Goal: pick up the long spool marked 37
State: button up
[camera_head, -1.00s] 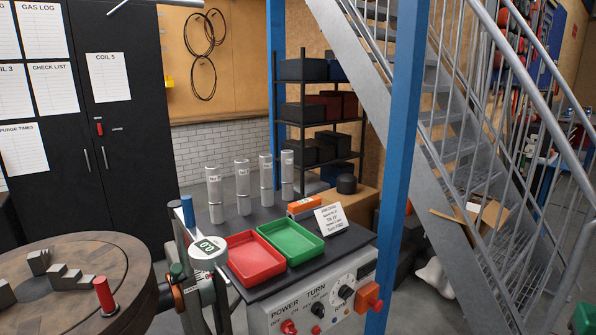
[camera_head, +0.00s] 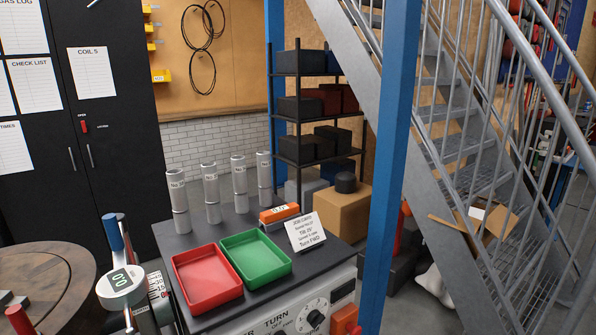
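Several tall silver cylinders, which look like the long spools, stand upright in a row at the back of the dark machine top. They are the leftmost spool (camera_head: 179,205), the second spool (camera_head: 211,192), the third spool (camera_head: 240,188) and the rightmost spool (camera_head: 265,183). Each has a small label near its top, but the numbers are too small to read, so I cannot tell which is marked 37. My gripper is not in view.
A red tray (camera_head: 208,304) and green tray (camera_head: 256,281) lie in front of the spools. An orange block (camera_head: 279,213) and a white card (camera_head: 306,231) are to the right. A round gauge (camera_head: 121,283) stands at left. A blue post (camera_head: 390,160) rises at right.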

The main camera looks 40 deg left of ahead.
aim_at(263, 158)
jog(key=z, duration=0.75)
jog(key=i, duration=2.5)
jog(key=u, duration=3.9)
